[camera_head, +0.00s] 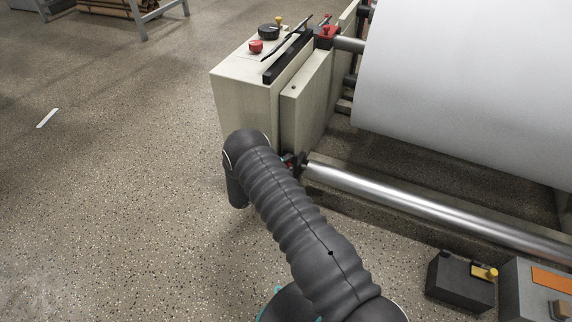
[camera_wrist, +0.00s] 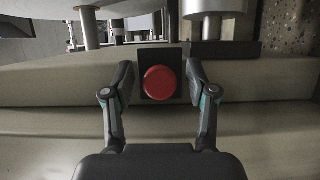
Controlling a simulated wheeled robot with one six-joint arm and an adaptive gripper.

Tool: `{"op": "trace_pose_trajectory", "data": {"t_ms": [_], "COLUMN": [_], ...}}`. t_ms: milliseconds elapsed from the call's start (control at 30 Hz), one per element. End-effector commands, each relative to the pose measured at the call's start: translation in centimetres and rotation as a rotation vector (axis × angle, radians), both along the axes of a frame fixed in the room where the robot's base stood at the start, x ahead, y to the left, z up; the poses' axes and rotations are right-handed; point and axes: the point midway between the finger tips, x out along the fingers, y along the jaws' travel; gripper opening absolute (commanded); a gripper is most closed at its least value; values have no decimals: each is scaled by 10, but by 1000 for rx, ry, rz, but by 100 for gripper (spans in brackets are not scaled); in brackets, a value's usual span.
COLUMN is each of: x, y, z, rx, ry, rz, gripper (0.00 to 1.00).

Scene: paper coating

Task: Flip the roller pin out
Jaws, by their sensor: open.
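The roller pin appears to be the round red knob (camera_wrist: 160,83) on a small black block on the machine's cream side frame. My gripper (camera_wrist: 158,74) is open, with one finger on each side of the red knob; I cannot tell whether either finger touches it. In the head view a small red and dark part (camera_head: 288,159) shows at the left end of the silver roller (camera_head: 420,201), partly hidden behind my arm. My gripper's fingers are hidden in the head view.
A large white paper roll (camera_head: 475,80) sits above the silver roller. The cream side frame (camera_head: 243,100) carries a red button (camera_head: 255,46) and a black knob (camera_head: 269,31). A red clamp (camera_head: 327,31) holds the upper shaft. A black box (camera_head: 458,284) stands at lower right.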

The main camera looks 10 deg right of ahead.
Motion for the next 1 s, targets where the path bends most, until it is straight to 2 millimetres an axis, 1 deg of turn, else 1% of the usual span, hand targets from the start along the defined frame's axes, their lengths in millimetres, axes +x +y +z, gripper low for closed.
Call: {"op": "trace_pose_trajectory", "data": {"t_ms": [200, 233, 267, 300, 367, 400, 433, 467, 667, 767, 900, 1000], "x": [0, 0, 0, 0, 0, 0, 0, 0, -1, -8, -24, -28], "y": [0, 0, 0, 0, 0, 0, 0, 0, 0, 7, 19, 22], "z": [0, 0, 0, 0, 0, 0, 0, 0, 0, -1, -1, 0], "rx": [0, 0, 0, 0, 0, 0, 0, 0, 0, 0, 0, 0], "ry": [0, 0, 0, 0, 0, 0, 0, 0, 0, 1, 2, 0], "rz": [0, 0, 0, 0, 0, 0, 0, 0, 0, 2, 3, 2], "gripper": [58, 55, 48, 38, 23, 13, 5, 0, 0, 0, 0, 0]}}
